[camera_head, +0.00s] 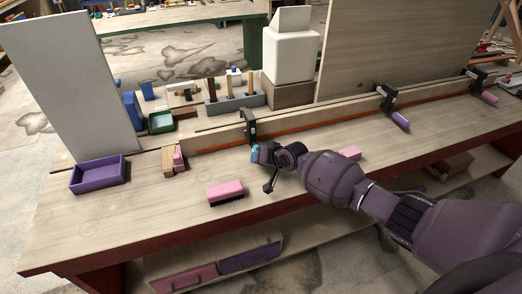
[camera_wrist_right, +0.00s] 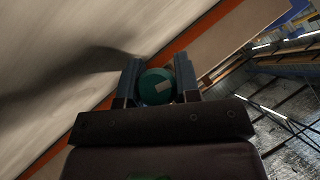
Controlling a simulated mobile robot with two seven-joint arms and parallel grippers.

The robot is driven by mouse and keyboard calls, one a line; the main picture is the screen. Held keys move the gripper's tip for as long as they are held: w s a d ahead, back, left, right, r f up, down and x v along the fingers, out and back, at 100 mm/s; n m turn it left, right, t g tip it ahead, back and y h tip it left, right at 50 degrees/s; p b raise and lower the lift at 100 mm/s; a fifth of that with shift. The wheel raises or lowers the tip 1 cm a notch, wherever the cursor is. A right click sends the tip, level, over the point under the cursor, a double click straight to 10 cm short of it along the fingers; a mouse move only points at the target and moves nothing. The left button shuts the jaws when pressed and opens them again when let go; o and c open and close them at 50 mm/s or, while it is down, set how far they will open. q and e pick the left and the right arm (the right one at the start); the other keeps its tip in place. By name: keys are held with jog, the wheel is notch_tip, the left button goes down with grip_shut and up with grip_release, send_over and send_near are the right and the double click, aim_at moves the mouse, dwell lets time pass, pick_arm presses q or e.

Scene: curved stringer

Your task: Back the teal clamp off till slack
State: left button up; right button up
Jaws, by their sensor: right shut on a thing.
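The teal clamp's handle (camera_wrist_right: 156,87) sits between the two fingers of my right gripper (camera_wrist_right: 158,84) in the right wrist view. The gripper is shut on it, and the round teal end faces the camera. In the head view my right gripper (camera_head: 262,155) is at the front edge of the long curved stringer (camera_head: 300,122), with a bit of teal showing at its tip. The clamp's dark upper jaw (camera_head: 250,124) stands over the stringer. The screw is mostly hidden. My left gripper is not in view.
A purple-handled clamp (camera_head: 400,120) and a pink-handled clamp (camera_head: 487,96) sit further right along the stringer. A purple tray (camera_head: 100,174) is at the left. The bench's front left is clear.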

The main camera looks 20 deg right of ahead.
jog(key=shift+r+h+p, duration=0.2)
jog(key=shift+h+p, duration=0.2)
jog(key=shift+p, duration=0.05)
jog(key=shift+f+n+h+p, duration=0.1)
jog(key=shift+n+h+p, duration=0.2)
jog(key=shift+p, duration=0.1)
jog(key=shift+f+n+h+p, duration=0.15)
jog(key=shift+n+h+p, duration=0.4)
jog(key=shift+h, duration=0.75)
jog(key=n+h, duration=0.2)
jog(key=h, duration=0.1)
jog(key=n+h+b, duration=0.2)
jog(key=h, duration=0.1)
jog(key=shift+d+f+h+b, duration=0.1)
jog(key=shift+d+h+b, duration=0.05)
jog(key=shift+h+b, duration=0.2)
jog(key=shift+n+t+h+b, duration=0.6)
jog(key=shift+n+h+b, duration=0.15)
jog(key=shift+h+b, duration=0.25)
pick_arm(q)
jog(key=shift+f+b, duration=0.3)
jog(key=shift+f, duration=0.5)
pick_arm(e)
jog(key=shift+d+n+h, duration=0.1)
jog(key=shift+n+h, duration=0.2)
jog(key=shift+h, duration=0.15)
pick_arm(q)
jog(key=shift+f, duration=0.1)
